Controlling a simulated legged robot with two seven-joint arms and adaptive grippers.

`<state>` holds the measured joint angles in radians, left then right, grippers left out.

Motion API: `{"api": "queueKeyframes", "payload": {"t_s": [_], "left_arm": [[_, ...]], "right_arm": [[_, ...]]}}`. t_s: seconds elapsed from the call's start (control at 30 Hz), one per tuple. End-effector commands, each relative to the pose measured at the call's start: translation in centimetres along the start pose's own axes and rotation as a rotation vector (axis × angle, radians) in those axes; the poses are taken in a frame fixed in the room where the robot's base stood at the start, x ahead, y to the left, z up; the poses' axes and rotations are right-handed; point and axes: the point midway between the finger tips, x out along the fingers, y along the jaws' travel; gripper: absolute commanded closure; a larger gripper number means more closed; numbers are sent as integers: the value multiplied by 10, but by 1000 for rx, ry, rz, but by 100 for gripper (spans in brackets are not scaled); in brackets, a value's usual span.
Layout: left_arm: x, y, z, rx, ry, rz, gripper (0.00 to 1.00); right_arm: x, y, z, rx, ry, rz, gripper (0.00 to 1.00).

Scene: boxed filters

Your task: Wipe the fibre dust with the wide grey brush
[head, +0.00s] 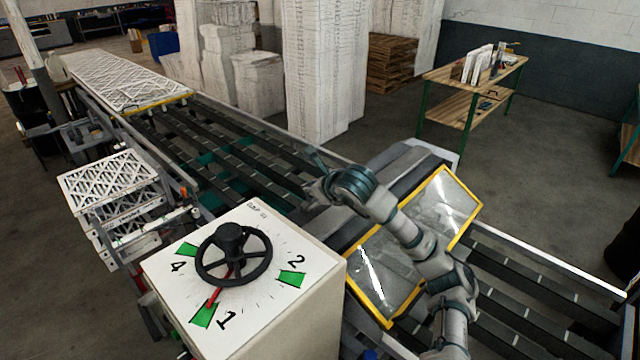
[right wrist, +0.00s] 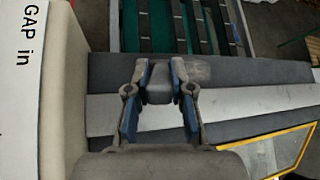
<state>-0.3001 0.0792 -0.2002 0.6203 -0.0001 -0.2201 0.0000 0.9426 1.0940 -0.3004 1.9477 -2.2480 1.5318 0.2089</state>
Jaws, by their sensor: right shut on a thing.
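My right gripper (head: 316,188) reaches over the near side of the conveyor, beside the machine's grey housing. In the right wrist view my right gripper (right wrist: 160,72) is shut on a dark grey block, which looks like the wide grey brush (right wrist: 158,88). Its bristles cannot be made out. Dark and light grey bands of the machine top (right wrist: 255,103) lie below the gripper. A paler grey smudge beside the fingertips may be fibre dust, but I cannot tell for sure. My left gripper is not in view.
A control box (head: 255,315) with a black handwheel (head: 234,254) stands left of my right arm. A yellow-framed clear guard (head: 440,212) lies under the arm. White lattice filters (head: 110,182) are stacked at left. A wooden bench (head: 470,75) stands at back right.

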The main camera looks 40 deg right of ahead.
Motion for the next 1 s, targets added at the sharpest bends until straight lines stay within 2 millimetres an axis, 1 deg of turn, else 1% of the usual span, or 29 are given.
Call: {"api": "queueKeyframes", "payload": {"t_s": [0.1, 0.17, 0.47, 0.57, 0.83, 1.0], "left_arm": [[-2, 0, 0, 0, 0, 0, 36], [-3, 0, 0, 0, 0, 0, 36], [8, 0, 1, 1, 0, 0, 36], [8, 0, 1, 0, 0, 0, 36], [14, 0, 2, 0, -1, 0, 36], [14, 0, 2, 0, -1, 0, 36]], "right_arm": [[-3, 10, 3, -1, -1, 0, 100], [-4, 12, 3, 0, -1, 0, 100], [-10, 11, -7, 1, 0, -1, 100], [-9, 7, -7, 2, 2, -1, 100], [-3, -17, -12, 3, 3, -1, 100], [-2, -23, -13, 1, 3, -1, 100]]}}
